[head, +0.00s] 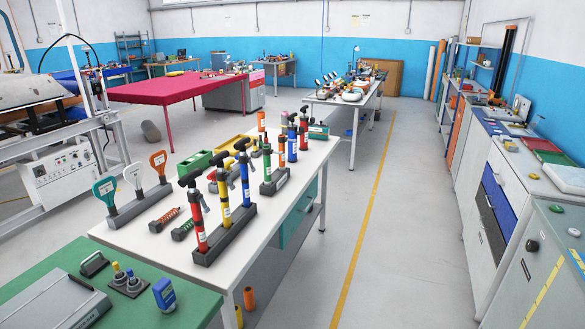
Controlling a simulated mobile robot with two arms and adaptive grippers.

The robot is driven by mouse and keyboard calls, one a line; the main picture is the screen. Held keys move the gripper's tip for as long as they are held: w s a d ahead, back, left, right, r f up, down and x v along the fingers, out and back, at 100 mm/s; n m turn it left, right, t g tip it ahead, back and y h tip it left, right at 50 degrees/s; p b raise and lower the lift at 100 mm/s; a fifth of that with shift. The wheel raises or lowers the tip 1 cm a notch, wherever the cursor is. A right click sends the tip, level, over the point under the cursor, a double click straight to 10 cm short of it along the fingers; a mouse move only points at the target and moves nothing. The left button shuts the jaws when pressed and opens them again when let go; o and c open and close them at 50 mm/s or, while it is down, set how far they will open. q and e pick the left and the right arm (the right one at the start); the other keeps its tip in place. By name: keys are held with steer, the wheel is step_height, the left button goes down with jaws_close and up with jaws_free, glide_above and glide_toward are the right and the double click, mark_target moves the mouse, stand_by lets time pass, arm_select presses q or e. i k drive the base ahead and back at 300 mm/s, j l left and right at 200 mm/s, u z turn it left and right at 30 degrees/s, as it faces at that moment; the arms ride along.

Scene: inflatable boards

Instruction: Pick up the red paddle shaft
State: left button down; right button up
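A rack (224,240) at the near right of the white workbench (150,243) holds a red upright tube (199,222), a yellow one (225,198) and a blue one (245,182), each with a black T-shaped top. The red tube stands upright at the rack's near end and carries a pale label. Another short red upright piece (304,133) stands farther back on the bench. I cannot tell for certain which red piece is the paddle shaft. Neither of my grippers is in view, and nothing touches the red tube.
Left of the tubes, a rack (141,204) holds teal, white and orange handles. Coil springs (164,219) lie between the racks. A green-topped table (135,302) is in the foreground. The floor (400,215) right of the bench is clear up to the cabinets (548,255).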

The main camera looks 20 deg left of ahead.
mark_target(194, 199)
steer(key=i+u, duration=0.1)
steer(key=u, duration=1.05)
steer(key=i+l+u, duration=0.2)
steer(key=u, duration=0.15)
steer(key=i+l+u, duration=0.3)
steer(key=l, duration=0.2)
steer(key=l+u, duration=0.35)
steer(key=i+l+u, duration=0.1)
steer(key=l+u, duration=0.55)
steer(key=l, duration=0.2)
